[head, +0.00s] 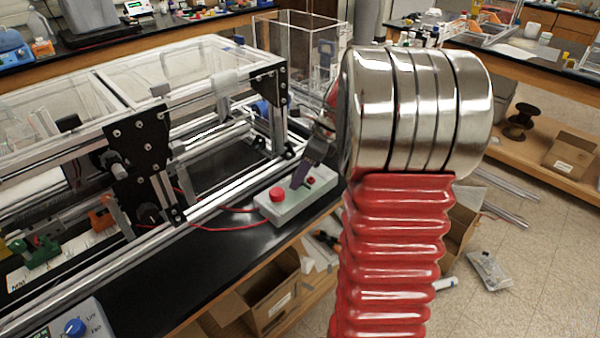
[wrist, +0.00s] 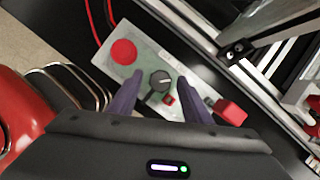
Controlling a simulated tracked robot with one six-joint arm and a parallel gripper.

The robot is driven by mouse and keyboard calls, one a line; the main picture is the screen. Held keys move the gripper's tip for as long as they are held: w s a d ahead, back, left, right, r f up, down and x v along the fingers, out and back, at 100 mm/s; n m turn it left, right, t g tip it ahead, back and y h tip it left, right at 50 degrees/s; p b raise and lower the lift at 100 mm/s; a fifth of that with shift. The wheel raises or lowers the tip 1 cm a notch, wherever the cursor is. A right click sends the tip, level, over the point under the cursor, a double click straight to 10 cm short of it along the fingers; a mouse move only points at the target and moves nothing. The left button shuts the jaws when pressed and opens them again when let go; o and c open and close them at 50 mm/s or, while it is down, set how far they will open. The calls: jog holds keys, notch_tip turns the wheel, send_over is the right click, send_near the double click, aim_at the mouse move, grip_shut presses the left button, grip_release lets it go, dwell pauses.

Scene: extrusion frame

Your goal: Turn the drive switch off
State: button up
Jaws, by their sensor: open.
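A pale grey-green control box (head: 285,212) sits on the black bench edge beside the metal frame. It also shows in the wrist view (wrist: 151,54). I cannot read which one is labelled drive. My gripper (wrist: 160,76) is open, its purple fingers pointing down at the box on either side of the knob. Contact cannot be told. In the head view my gripper (head: 300,182) is partly hidden.
The extrusion frame (head: 150,140) with clear panels stands left of the box, with rails close by. Red cables (head: 225,227) run from the box along the black bench. Open cardboard boxes (head: 270,295) stand below the bench edge.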

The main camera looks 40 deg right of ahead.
jog(key=shift+c, duration=0.6)
jog(key=c, duration=0.9)
jog(key=shift+a, duration=0.15)
